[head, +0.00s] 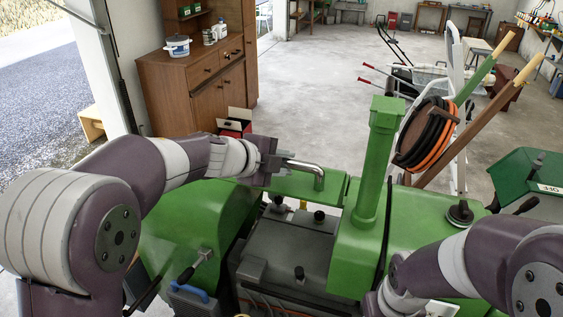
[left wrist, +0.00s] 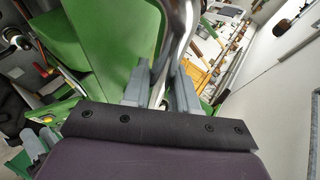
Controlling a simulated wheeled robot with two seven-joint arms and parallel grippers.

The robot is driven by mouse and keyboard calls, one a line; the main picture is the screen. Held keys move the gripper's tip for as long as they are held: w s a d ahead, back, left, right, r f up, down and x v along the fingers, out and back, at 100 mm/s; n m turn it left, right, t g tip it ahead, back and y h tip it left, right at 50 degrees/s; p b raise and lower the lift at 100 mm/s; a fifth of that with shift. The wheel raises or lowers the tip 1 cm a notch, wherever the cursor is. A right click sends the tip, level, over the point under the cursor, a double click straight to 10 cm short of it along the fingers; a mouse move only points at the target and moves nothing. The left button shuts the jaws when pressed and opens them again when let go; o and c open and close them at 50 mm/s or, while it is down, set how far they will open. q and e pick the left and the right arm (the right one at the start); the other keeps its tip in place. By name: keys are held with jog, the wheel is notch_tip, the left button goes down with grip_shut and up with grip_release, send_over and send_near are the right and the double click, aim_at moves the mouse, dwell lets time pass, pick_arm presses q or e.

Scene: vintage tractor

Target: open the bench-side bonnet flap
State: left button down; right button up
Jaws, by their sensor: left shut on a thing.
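The green tractor (head: 405,225) fills the lower middle of the head view. A bent chrome handle (head: 308,168) rises from a narrow green bonnet panel (head: 325,190), which looks roughly level from here. My left gripper (head: 283,163) is shut on the handle's far-left end. In the left wrist view the two grey fingers (left wrist: 157,92) stand on either side of the chrome bar (left wrist: 180,35), with a broad green panel (left wrist: 110,40) beside it. The panel's hinge cannot be made out.
A green upright stack (head: 380,155) stands just right of the panel. Dark engine parts (head: 285,245) lie open below it. A hose reel (head: 425,135) and wooden handles stand behind. A brown cabinet (head: 205,85) is at back left.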

pick_arm(q)
jog(key=c, duration=1.1)
grip_release()
jog(key=shift+o, duration=0.6)
jog(key=shift+w+d+f, duration=0.15)
jog(key=shift+w, duration=0.1)
jog(key=b+v, duration=0.2)
jog(key=v, duration=1)
jog(key=shift+s+a, duration=0.25)
